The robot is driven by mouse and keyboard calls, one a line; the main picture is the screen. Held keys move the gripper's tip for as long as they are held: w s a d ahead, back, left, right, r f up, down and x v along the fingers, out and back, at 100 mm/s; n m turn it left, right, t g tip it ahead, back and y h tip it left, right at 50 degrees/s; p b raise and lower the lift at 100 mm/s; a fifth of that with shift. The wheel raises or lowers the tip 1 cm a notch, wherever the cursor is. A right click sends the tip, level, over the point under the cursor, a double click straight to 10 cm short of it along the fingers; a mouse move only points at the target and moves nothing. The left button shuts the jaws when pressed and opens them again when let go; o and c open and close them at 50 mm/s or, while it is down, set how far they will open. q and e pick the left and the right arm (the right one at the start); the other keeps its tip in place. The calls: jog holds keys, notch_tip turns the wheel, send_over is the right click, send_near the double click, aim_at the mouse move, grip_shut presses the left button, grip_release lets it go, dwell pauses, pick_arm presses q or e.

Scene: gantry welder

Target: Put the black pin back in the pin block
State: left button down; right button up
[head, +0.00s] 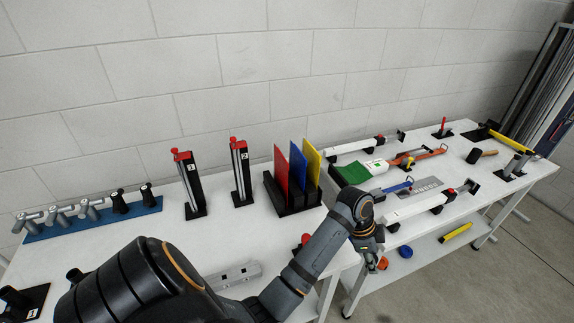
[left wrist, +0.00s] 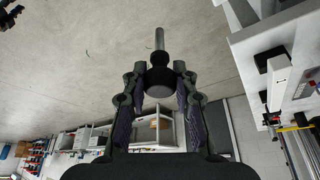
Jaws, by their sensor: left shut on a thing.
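My left gripper (head: 368,250) is out over the gap by the front edges of the two tables. In the left wrist view my left gripper (left wrist: 159,78) is shut on the black pin (left wrist: 160,76). The pin has a thick black head between the fingertips and a grey metal shaft pointing away from the palm. The pin is hard to make out in the head view. A blue block (head: 68,232) at the left of the near table carries several grey T-handled pins and two black-headed ones. I cannot tell for sure that it is the pin block. My right gripper is not in view.
Two red-topped stands (head: 188,182) (head: 241,170) and a black rack (head: 292,203) of coloured plates stand behind. A grey metal block (head: 234,276) lies near the front. The far table (head: 500,196) holds several tools and clamps. The near table's middle is mostly clear.

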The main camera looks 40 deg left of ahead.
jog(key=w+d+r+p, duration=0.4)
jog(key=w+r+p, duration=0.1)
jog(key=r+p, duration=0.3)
pick_arm(q)
jog(key=a+r+n+t+y, duration=0.1)
jog(key=a+r+n, duration=0.2)
jog(key=a, duration=0.5)
jog(key=a+r+n+t+y, duration=0.1)
jog(key=a+r+n, duration=0.15)
jog(key=a, duration=0.65)
jog(key=shift+s+b+x, duration=0.2)
jog(key=shift+b+x, duration=1.1)
jog(key=shift+b, duration=0.15)
jog(key=shift+s+b+x, duration=0.25)
jog(key=shift+b+x, duration=1.1)
jog(key=shift+b, duration=0.1)
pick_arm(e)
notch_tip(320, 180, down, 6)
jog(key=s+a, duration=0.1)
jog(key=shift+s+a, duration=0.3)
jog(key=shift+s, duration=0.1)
pick_arm(q)
jog(key=shift+f+g, duration=0.3)
jog(key=shift+f, duration=0.05)
